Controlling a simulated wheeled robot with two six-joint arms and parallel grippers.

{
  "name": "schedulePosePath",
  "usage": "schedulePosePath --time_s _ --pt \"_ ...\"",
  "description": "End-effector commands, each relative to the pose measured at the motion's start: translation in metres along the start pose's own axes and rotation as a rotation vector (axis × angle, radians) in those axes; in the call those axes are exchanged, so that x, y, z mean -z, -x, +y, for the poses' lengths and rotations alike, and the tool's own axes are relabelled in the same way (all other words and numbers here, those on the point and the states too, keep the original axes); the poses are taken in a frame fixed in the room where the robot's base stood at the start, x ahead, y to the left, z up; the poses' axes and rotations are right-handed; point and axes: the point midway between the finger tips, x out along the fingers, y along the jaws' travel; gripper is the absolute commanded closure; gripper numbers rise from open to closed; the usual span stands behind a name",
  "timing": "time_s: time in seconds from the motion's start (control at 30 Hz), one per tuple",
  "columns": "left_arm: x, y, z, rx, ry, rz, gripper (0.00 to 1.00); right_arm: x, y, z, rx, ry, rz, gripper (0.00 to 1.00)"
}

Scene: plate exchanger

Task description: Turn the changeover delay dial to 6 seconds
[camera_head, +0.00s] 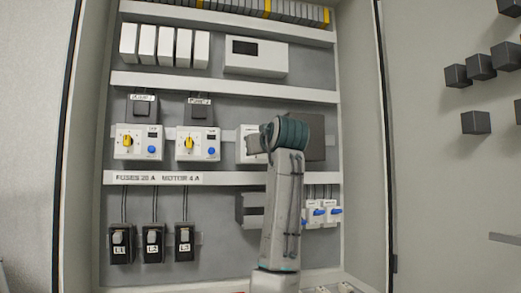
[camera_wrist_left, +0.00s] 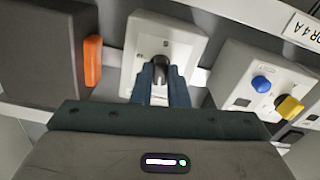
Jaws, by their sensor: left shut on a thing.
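The white module (camera_wrist_left: 185,45) carries a dark round dial (camera_wrist_left: 160,64) on its face, with small marks around it that are too small to read. My left gripper (camera_wrist_left: 161,84) is shut on the dial, with a teal finger on either side of it. In the head view the same white module (camera_head: 244,151) is mostly hidden behind my left wrist, and the dial is hidden there. The dial's setting cannot be read. My right gripper is not in view.
A dark box (camera_wrist_left: 45,40) with an orange part (camera_wrist_left: 93,60) sits close beside the module. On its other side is a timer unit (camera_wrist_left: 245,75) with blue and yellow knobs. Black fuse holders (camera_head: 153,245) and blue-levered switches (camera_head: 318,213) sit lower in the cabinet.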

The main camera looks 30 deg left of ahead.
Motion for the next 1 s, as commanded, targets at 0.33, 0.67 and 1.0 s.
schedulePosePath --time_s 0.33,0.67,1.0 --pt "0.0016 0.0003 0.0 -0.001 -0.138 0.003 1.0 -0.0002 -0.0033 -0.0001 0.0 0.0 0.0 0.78" --pt "0.0023 0.0004 0.0 -0.001 -0.162 0.004 1.0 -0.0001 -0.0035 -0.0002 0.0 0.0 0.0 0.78" --pt "0.0023 0.0004 0.0 -0.001 -0.161 0.004 0.65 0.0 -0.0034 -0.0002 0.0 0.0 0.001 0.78"
